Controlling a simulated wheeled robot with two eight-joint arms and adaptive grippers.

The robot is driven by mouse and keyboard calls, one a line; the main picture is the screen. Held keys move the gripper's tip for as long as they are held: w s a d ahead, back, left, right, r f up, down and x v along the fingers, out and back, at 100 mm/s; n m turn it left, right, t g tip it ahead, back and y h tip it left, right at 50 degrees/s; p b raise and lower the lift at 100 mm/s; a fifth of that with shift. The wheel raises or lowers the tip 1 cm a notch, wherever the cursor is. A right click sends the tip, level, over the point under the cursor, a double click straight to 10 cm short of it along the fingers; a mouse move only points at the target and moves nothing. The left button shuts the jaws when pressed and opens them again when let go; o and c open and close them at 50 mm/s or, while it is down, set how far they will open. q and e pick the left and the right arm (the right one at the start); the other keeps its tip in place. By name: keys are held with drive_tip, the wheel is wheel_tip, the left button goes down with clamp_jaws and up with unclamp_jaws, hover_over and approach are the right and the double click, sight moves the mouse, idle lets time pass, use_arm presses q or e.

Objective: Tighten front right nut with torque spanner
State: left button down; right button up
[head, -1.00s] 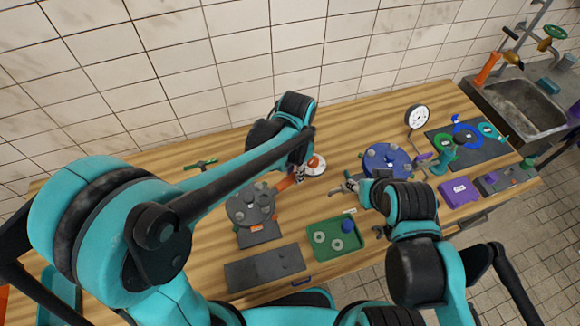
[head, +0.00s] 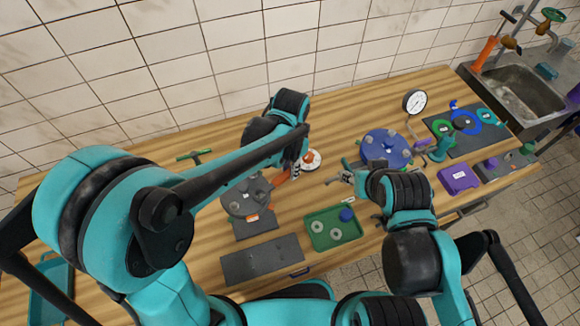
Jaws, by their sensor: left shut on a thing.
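A dark grey round flange (head: 236,200) with several nuts and bolts stands on the workbench left of centre. An orange-handled tool (head: 281,177), which looks like the torque spanner, reaches to its right side. My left gripper (head: 295,170) comes down over this handle and is shut on it; the forearm hides much of the fingers. I cannot tell whether the tool's head sits on a nut. My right gripper (head: 341,177) is above the bench, right of the spanner and apart from it; its fingers are too small to read.
A blue flange (head: 386,149) and a dial gauge (head: 414,102) stand to the right. A green tray (head: 320,241) with rings and a blue part lies in front. A dark plate (head: 262,261) lies at the front edge. A purple box (head: 459,178) is far right.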

use_arm(q)
drive_tip(key=shift+f+b, duration=0.8)
drive_tip(key=shift+f, duration=0.2)
drive_tip(key=s+d+m, duration=0.1)
drive_tip(key=s+m, duration=0.9)
drive_tip(key=m, duration=0.2)
drive_tip(key=shift+s+d, duration=0.3)
drive_tip(key=shift+w, duration=0.15)
drive_tip(key=shift+w+d+n+b, duration=0.25)
drive_tip(key=shift+w+n+b, duration=0.25)
drive_tip(key=shift+w+n, duration=0.4)
drive_tip(key=shift+s+r+p, duration=0.1)
drive_tip(key=shift+r+p, duration=0.2)
drive_tip(key=shift+r, duration=0.15)
